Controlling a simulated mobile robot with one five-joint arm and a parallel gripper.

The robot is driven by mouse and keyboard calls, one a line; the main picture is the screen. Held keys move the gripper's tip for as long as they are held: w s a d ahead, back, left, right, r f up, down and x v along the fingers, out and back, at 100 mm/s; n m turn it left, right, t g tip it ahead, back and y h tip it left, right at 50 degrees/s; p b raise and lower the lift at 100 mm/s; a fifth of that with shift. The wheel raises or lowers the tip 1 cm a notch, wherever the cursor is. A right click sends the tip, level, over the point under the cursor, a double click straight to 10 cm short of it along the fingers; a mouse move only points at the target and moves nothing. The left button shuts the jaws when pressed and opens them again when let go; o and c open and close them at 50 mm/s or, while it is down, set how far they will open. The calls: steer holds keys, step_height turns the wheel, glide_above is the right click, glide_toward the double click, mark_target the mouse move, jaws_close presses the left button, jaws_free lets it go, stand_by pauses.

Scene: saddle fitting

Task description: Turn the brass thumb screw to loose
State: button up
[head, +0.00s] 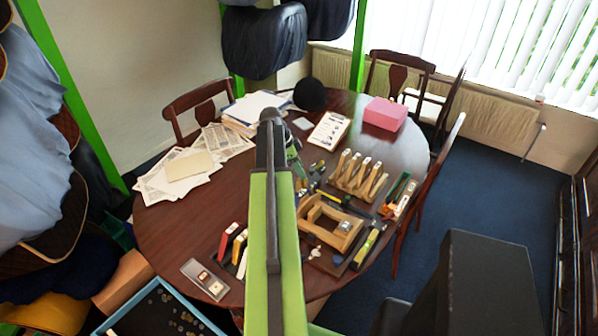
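A pale wooden frame (318,232), perhaps the saddle fixture, lies on a dark board at the right front of the table. A small metallic piece (345,226) sits in its right part. I cannot tell whether this is the brass thumb screw; no screw is clear at this size. My green and dark arm reaches up the middle of the view over the table. My gripper (297,170) hangs beyond the arm's far end, left of the wooden rack and behind the frame. It is apart from the frame. My arm partly hides it, and its fingers are too small to read.
The oval table (165,230) also bears a wooden rack (358,177) with several handled tools, red and yellow tools, papers (190,165), a pink box (384,113) and a black round object (309,94). Chairs stand around it. A blue-rimmed tray (118,312) is at lower left.

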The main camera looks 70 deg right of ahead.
jaws_close()
steer(key=shift+a, duration=0.15)
